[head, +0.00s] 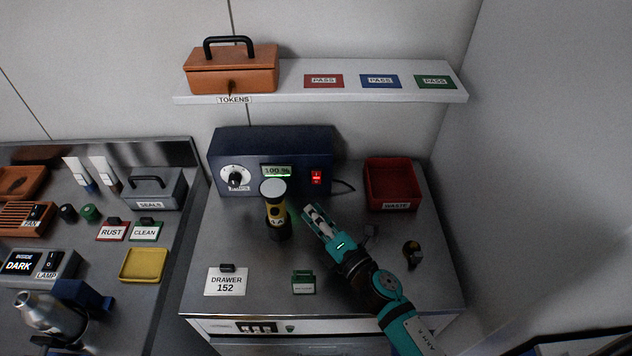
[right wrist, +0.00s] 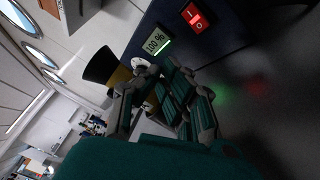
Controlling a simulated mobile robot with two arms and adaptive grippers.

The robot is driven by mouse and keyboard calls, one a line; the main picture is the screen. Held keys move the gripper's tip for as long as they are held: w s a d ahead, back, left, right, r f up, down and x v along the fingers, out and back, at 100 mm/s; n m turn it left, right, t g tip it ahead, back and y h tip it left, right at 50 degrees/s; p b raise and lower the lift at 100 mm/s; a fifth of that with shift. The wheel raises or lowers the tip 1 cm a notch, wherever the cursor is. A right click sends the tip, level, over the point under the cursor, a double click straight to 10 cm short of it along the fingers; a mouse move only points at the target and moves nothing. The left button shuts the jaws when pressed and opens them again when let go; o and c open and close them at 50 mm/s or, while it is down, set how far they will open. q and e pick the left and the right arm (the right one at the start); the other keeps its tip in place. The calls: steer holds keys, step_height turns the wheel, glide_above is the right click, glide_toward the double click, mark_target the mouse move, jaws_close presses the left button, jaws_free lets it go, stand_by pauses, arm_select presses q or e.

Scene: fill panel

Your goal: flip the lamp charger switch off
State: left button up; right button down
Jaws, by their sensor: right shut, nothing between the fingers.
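The lamp charger (head: 270,158) is a dark blue box at the back of the metal counter. Its red rocker switch (head: 317,177) is on the right of its front face and glows red; it also shows in the right wrist view (right wrist: 195,17). The charger display (head: 278,171) reads 100 %. A yellow and black lamp (head: 275,210) stands upright in front of the charger. My right gripper (head: 310,212) is shut and empty, in front of and below the switch, apart from it and to the right of the lamp. My left gripper is not in view.
A red waste bin (head: 392,184) stands right of the charger. A drawer 152 card (head: 227,281) and a small green tag (head: 303,282) are at the counter's front. A shelf (head: 300,93) with an orange tokens box (head: 232,70) hangs above. A side bench (head: 100,240) is at left.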

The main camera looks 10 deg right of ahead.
mark_target(316, 177)
steer(key=w, duration=0.3)
steer(key=w+d+f+b, duration=0.1)
steer(key=shift+w, duration=0.4)
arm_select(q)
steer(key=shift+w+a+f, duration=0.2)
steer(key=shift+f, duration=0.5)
arm_select(e)
steer(key=shift+w+d+f, duration=0.15)
steer(key=shift+w+d, duration=0.05)
steer(key=shift+w, duration=0.6)
arm_select(q)
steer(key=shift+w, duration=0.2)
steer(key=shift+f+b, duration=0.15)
steer(key=shift+b, duration=0.2)
arm_select(e)
steer(key=shift+w+d+f, duration=0.1)
steer(key=shift+w, duration=0.3)
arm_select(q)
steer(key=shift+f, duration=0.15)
arm_select(e)
steer(key=shift+w+f, duration=0.1)
steer(key=shift+w, duration=0.3)
steer(key=shift+s, duration=0.1)
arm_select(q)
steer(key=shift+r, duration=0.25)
arm_select(e)
steer(key=shift+s+r, duration=0.25)
steer(key=shift+s, duration=0.5)
